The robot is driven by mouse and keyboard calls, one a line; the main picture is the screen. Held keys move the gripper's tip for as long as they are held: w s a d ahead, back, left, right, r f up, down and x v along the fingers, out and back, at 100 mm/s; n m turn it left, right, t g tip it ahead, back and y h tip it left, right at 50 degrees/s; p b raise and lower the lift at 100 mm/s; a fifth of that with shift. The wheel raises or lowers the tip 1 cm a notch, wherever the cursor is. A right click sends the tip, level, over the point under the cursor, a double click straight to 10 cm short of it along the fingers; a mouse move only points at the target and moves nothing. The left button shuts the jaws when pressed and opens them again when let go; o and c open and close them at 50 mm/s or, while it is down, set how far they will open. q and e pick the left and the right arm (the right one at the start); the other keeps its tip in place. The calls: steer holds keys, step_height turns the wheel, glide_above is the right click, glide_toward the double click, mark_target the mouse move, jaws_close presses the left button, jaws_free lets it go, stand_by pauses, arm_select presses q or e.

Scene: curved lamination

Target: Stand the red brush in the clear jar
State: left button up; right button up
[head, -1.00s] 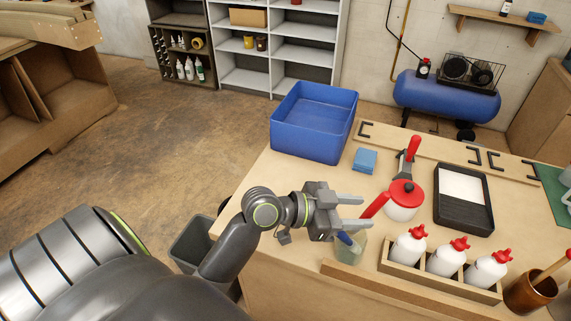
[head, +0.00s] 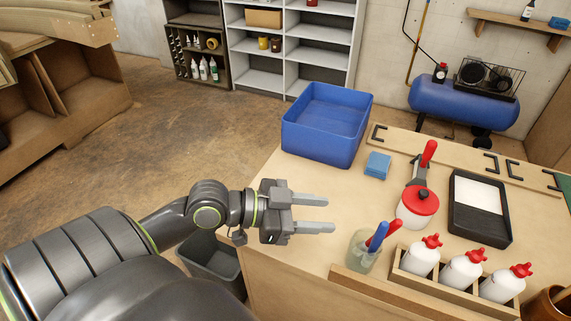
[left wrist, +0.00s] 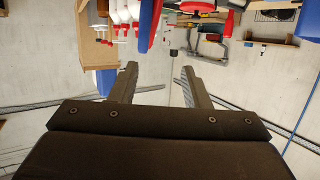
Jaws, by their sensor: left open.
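The clear jar (head: 360,257) stands on the workbench near its front edge, left of the bottle rack. The red brush (head: 393,229) stands in it, leaning right, beside a blue-handled brush (head: 377,236) that also leans right. Their lower ends are hard to make out through the jar. My left gripper (head: 329,214) is open and empty, above the bench to the left of the jar and apart from both handles. In the left wrist view its fingers (left wrist: 159,68) are spread with nothing between them. The blue handle also shows there (left wrist: 147,28).
A wooden rack (head: 440,285) with white red-capped bottles stands right of the jar. Behind are a red-lidded white pot (head: 416,210), a black tray (head: 480,222), a blue block (head: 377,165) and a blue bin (head: 325,130). The bench left of the jar is clear.

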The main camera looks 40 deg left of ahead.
arm_select(q)
steer(key=p+v, duration=0.1)
steer(key=v, duration=0.5)
steer(key=shift+r+p, duration=0.25)
steer(key=shift+p, duration=0.05)
steer(key=shift+d+f, duration=0.1)
steer(key=shift+d, duration=0.05)
stand_by(0.9)
